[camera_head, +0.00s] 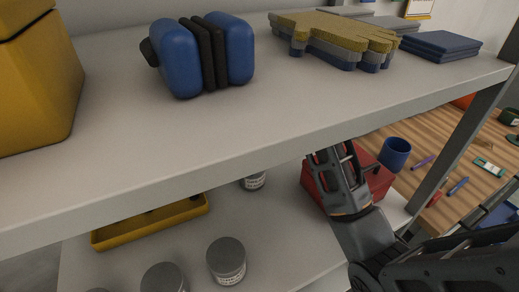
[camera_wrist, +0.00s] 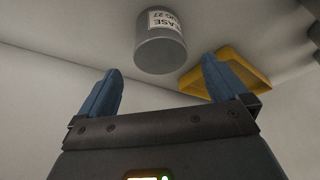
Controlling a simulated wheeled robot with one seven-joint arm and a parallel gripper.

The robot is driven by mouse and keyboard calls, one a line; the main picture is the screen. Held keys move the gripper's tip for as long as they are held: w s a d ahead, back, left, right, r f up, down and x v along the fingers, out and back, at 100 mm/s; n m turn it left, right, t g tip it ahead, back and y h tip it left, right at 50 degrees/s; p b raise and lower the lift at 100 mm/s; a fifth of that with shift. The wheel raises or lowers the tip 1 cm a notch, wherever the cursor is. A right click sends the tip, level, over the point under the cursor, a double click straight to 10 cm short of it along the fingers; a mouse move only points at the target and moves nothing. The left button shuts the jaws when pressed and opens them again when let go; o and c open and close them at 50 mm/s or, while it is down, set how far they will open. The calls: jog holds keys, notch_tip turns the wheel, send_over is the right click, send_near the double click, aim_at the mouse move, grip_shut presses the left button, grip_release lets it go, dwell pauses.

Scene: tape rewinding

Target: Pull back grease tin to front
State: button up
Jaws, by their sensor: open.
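A grey-lidded grease tin (camera_wrist: 160,50) with a white label appears in the wrist view, upside down in the picture, beyond and between the fingertips. My gripper (camera_wrist: 158,72) is open and empty, with its two blue fingers apart and not touching the tin. In the head view a similar tin (camera_head: 253,182) stands on the lower shelf, partly hidden by the upper shelf's edge. It is probably the same one. My arm reaches under the upper shelf, to the right of that tin; the fingertips are hidden there.
More grey-lidded tins (camera_head: 226,260) stand nearer the front of the lower shelf (camera_head: 290,240). A yellow tray (camera_head: 150,222) lies left of the back tin; a red box (camera_head: 380,178) is beside my arm. The upper shelf (camera_head: 300,115) limits room above.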

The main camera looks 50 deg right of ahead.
jog(key=shift+b+x, duration=1.75)
jog(key=shift+x, duration=1.95)
jog(key=shift+c, duration=0.3)
jog(key=c, duration=1.1)
